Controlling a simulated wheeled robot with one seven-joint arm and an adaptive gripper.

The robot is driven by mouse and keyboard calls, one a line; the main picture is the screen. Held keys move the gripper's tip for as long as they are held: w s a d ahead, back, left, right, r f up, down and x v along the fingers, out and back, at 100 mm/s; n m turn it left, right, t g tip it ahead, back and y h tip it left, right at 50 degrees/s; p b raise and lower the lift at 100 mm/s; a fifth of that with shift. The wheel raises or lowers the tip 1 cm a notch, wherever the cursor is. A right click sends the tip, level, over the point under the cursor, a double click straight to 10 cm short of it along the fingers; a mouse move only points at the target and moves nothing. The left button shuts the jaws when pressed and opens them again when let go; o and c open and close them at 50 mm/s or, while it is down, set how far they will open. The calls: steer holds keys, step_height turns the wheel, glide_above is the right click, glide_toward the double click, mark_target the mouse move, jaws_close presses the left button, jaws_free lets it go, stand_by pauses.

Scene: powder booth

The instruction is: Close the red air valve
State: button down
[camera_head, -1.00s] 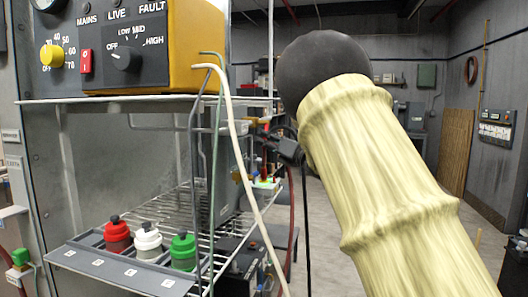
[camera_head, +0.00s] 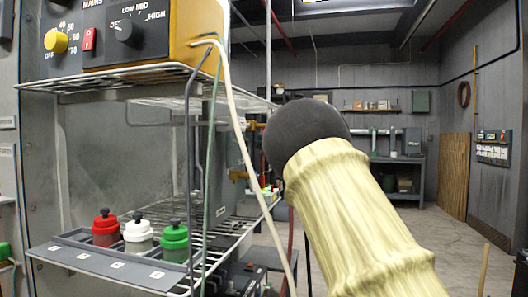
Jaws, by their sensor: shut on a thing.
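I cannot clearly make out the red air valve in the camera_head view. Small brass-coloured fittings (camera_head: 238,175) show behind the rack, just left of my arm, and a red handle cannot be told there. My arm, in a pale yellow sleeve with a dark round joint, covers the middle right of the view. My gripper does not show; it is hidden behind the arm or out of frame, so its hold on anything cannot be seen.
A control unit (camera_head: 185,40) with knobs tops a wire rack (camera_head: 215,240) at the left. Red (camera_head: 106,231), white (camera_head: 138,237) and green (camera_head: 174,243) pots stand on its lower shelf. A pale hose (camera_head: 243,150) hangs in front. Floor is open at the right.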

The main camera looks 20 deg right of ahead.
steer(key=shift+w+f+n, duration=0.1)
steer(key=shift+f+n, duration=0.05)
steer(key=shift+n, duration=0.15)
stand_by(0.4)
steer(key=c, duration=1.5)
jaws_free()
steer(key=shift+d, duration=0.1)
steer(key=shift+o, duration=0.2)
steer(key=v, duration=1.2)
steer(key=shift+w, duration=0.1)
